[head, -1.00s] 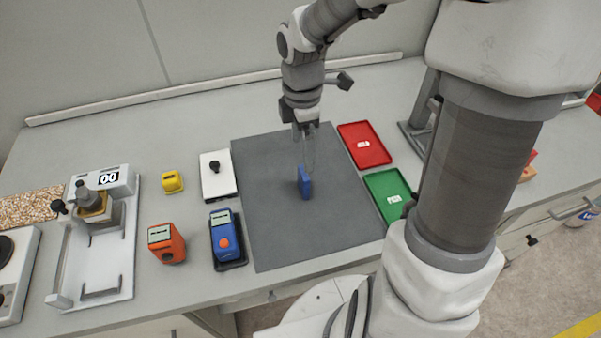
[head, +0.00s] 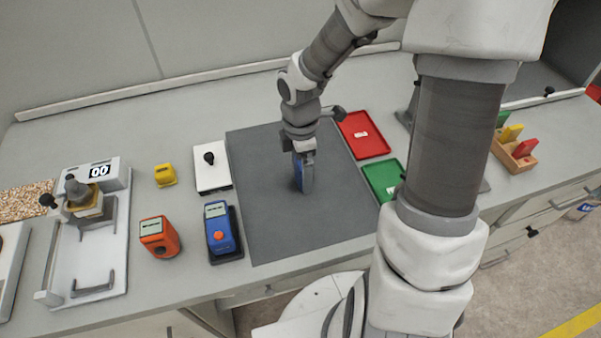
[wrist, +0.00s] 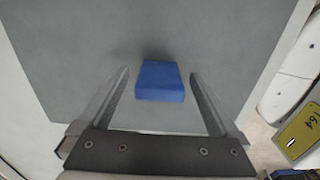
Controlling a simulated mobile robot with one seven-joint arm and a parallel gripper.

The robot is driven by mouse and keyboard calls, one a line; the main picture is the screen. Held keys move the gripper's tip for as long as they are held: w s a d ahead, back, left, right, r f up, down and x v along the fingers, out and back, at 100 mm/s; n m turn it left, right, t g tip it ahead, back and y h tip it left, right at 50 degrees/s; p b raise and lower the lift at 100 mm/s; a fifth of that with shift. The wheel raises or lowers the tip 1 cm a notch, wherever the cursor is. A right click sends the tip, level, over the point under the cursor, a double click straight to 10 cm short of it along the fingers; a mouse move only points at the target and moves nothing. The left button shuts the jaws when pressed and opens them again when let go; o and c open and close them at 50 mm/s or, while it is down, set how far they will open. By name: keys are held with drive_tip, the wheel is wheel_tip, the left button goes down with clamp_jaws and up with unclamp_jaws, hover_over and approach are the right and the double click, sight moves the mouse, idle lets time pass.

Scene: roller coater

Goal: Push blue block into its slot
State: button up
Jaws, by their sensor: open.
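The blue block (head: 297,172) stands upright on the grey mat (head: 275,235). My gripper (head: 306,184) points down over it, with its fingers partly covering it in the head view. In the wrist view, the blue block (wrist: 160,82) lies between the two open fingers (wrist: 160,85), with a gap on each side. A wooden rack (head: 514,160) at the right holds green, yellow and red blocks. Its slots are too small to make out clearly.
Red (head: 377,146) and green (head: 376,180) trays lie right of the mat. A blue device (head: 220,236), orange device (head: 158,242), white plate (head: 212,178) and yellow block (head: 165,176) stand to its left. The mat's front part is clear.

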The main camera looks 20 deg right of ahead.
clamp_jaws()
idle(0.3)
drive_tip(key=shift+r, duration=0.15)
